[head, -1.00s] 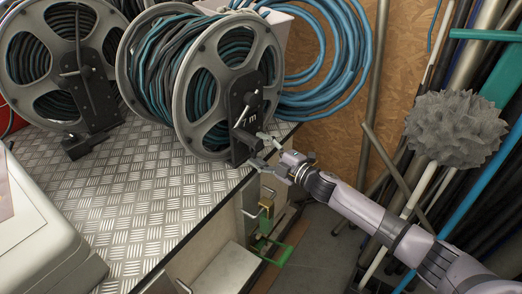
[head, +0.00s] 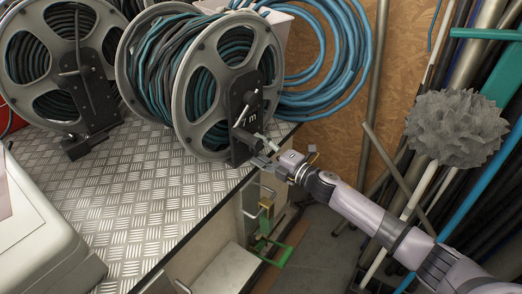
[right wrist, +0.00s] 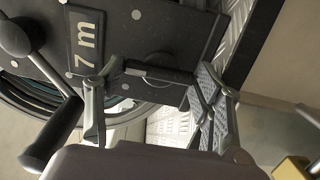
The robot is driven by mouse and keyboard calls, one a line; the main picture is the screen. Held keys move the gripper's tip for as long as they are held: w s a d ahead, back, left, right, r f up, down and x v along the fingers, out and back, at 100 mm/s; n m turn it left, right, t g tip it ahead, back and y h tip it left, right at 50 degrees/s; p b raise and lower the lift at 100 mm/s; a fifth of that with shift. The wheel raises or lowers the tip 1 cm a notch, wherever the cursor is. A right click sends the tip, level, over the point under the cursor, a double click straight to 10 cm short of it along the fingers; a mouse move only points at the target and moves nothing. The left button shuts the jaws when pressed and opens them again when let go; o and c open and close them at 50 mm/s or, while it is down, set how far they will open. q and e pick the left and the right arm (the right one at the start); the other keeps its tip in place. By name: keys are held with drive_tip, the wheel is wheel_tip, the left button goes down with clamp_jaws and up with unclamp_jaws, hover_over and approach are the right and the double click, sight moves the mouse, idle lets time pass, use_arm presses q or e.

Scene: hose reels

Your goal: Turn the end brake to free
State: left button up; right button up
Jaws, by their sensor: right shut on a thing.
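The nearer hose reel (head: 183,112) has grey flanges and dark and teal hose, and stands at the bench's right edge. Its black side plate (head: 238,98) carries a crank and a "7 m" label (right wrist: 86,42). My right gripper (head: 264,153) is at the foot of that plate. In the right wrist view, my right gripper (right wrist: 155,108) has a finger on each side of a black block (right wrist: 160,84), which I take to be the end brake, and is shut on it. Part of the block is hidden by the fingers. My left gripper is not in view.
The crank handle (right wrist: 52,136) hangs close beside the right gripper's finger. A second reel (head: 55,75) stands to the left on the chequered metal bench top (head: 130,190). Coiled blue hose (head: 345,75) hangs behind. Pipes and a spiky grey brush (head: 455,125) are at right.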

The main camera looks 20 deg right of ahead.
drive_tip(key=o, duration=1.1)
drive_tip(key=shift+o, duration=0.2)
drive_tip(key=v, duration=0.8)
drive_tip(key=shift+a, duration=0.1)
